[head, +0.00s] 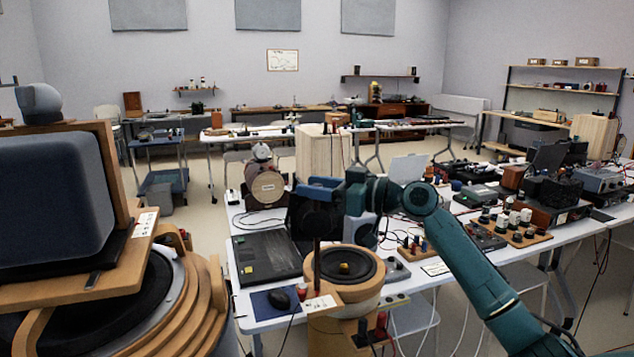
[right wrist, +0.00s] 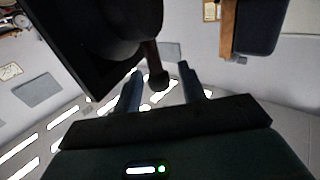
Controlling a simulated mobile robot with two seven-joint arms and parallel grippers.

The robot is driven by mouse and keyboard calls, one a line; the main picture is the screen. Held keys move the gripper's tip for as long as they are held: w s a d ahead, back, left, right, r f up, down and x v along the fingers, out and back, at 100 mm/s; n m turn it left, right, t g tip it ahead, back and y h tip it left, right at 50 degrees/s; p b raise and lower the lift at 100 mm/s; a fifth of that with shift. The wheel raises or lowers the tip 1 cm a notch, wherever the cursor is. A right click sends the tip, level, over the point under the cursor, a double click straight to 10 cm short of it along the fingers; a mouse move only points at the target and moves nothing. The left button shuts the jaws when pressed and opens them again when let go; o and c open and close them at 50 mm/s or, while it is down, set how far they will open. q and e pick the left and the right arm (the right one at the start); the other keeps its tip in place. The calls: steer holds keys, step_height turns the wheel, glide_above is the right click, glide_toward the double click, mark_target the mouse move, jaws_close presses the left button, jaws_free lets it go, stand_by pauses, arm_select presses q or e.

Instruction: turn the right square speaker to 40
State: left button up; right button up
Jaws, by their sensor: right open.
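A large square speaker with a dark blue grille and wooden frame (head: 55,205) stands near at the left. A dark square thing (head: 300,225), perhaps the right square speaker, stands above the table right of centre; I cannot tell it clearly from a laptop screen. In front of it a dark reddish post (head: 316,255) rises beside a scale card (head: 318,303). My right gripper (head: 322,188) is open at the post's upper end. My left gripper is out of view.
A round wooden speaker with a black cone (head: 362,264) stands low near the post. Electronics and small knobs (head: 518,218) crowd the right side. The floor (head: 205,225) at centre left is clear.

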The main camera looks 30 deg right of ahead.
steer(key=shift+c, duration=0.4)
jaws_close()
steer(key=shift+r+m+t+h+p, duration=0.15)
steer(key=shift+m+t+h+p, duration=0.35)
steer(key=shift+m+h+p, duration=0.45)
steer(key=shift+h+p, duration=0.45)
steer(key=shift+p, duration=0.35)
steer(key=shift+m+t+h+p, duration=0.5)
steer(key=shift+m+h+p, duration=0.1)
steer(key=shift+h, duration=0.1)
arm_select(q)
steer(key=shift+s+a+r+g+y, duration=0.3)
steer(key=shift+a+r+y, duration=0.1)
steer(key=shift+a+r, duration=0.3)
arm_select(e)
steer(key=shift+f+m+h, duration=0.2)
steer(key=shift+m+h, duration=0.15)
steer(key=shift+h, duration=0.25)
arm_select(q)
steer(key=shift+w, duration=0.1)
arm_select(e)
steer(key=shift+o, duration=0.4)
jaws_free()
